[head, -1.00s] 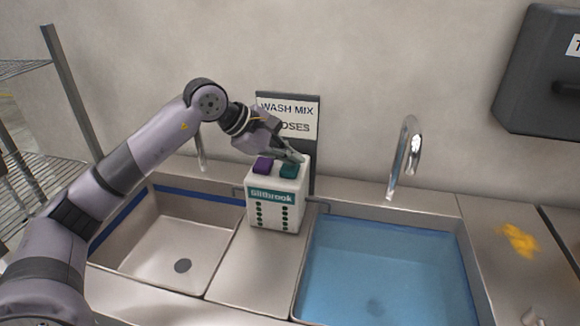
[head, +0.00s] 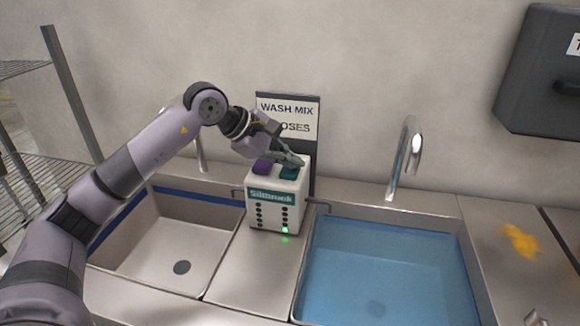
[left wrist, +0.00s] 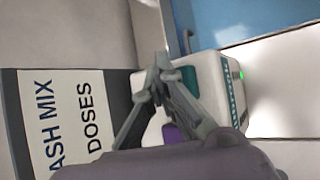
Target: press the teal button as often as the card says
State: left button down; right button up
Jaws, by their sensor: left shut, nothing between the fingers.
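A white dispenser box (head: 292,212) stands on the ledge between two sinks. On its top are a teal button (head: 288,173) at right and a purple button (head: 262,168) at left. Its front has two columns of small lights; the bottom right one is lit green. My left gripper (head: 301,162) is shut and empty, its tips at the teal button; I cannot tell whether they touch. In the left wrist view the teal button (left wrist: 188,78) shows beside the fingers. The card (head: 288,109) behind reads "WASH MIX" and "DOSES", partly covered; no number is readable. My right gripper is not in view.
An empty sink (head: 158,245) lies left, a sink of blue water (head: 385,265) right, each with a tap at the back. A yellow cloth-like thing (head: 520,241) lies on the right counter. A wire rack (head: 55,170) stands far left.

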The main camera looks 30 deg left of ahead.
aim_at(291, 171)
pick_arm(q)
jog(key=shift+r, duration=0.1)
jog(key=shift+r+p, duration=0.65)
jog(key=shift+r, duration=0.2)
notch_tip(291, 171, up, 5)
jog(key=p, duration=0.3)
dwell(0.3)
jog(key=shift+p, duration=0.3)
dwell(1.3)
jog(key=r+m+p, duration=0.1)
jog(key=m+p, duration=0.1)
jog(key=m, duration=0.3)
jog(key=a+r+m+p, duration=0.1)
jog(key=m+p, duration=0.1)
jog(key=m, duration=0.4)
jog(key=w+r+m+p, duration=0.1)
jog(key=r+m+p, duration=0.1)
jog(key=m, duration=0.3)
jog(key=shift+a+m+t+y+p, duration=0.15)
jog(key=shift+m+t+y+p, duration=0.2)
jog(key=shift+p, duration=0.2)
